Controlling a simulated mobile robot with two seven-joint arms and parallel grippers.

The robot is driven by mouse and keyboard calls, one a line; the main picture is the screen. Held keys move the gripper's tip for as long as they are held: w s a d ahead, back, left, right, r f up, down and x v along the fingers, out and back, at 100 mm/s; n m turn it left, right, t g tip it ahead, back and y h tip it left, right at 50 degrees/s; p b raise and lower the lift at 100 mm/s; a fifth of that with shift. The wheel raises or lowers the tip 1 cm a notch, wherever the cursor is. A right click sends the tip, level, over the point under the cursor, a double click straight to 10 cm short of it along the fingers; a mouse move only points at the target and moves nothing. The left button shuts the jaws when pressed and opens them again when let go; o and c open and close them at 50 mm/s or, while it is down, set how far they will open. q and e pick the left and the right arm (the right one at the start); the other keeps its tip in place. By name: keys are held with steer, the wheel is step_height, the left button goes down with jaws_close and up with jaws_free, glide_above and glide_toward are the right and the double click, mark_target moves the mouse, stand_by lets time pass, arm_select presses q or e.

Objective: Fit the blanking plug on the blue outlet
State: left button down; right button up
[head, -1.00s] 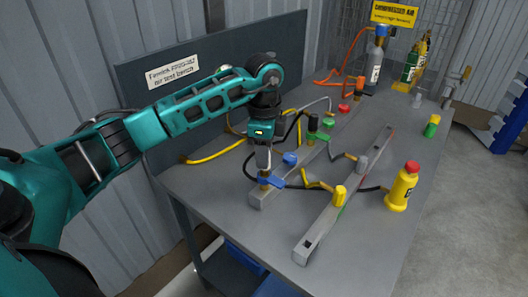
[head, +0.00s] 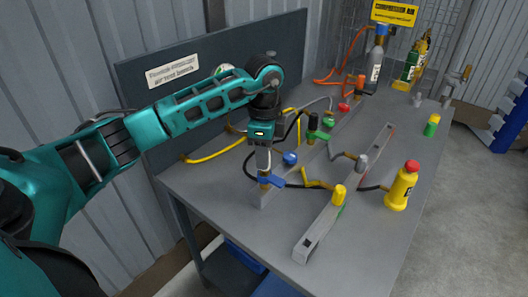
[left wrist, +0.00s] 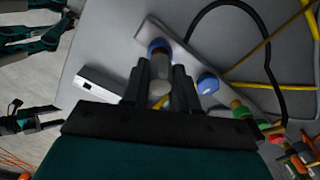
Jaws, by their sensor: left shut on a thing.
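My left gripper (head: 264,170) points down over the near end of the back rail. It is shut on a pale grey cylinder, which I take for the blanking plug (left wrist: 160,70), between its fingers in the left wrist view. The blue outlet (head: 273,181) is directly below the fingertips; its blue part (left wrist: 159,46) shows just past the plug in the left wrist view. The plug lines up with the outlet, but the fingers hide whether it is seated. My right gripper is outside the head view; dark and teal parts at the left wrist view's left edge may be it.
A round blue cap (head: 289,158) is beside the held plug. Black hose loops around the outlet. A second rail (head: 325,235) carries a yellow-capped fitting (head: 340,195). The bench's front left corner is clear.

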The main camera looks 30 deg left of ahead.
arm_select(q)
steer(key=shift+f+b, duration=0.3)
steer(key=shift+f, duration=0.35)
steer(key=c, duration=0.8)
jaws_free()
step_height(320, 180, up, 13)
steer(key=shift+p, duration=0.5)
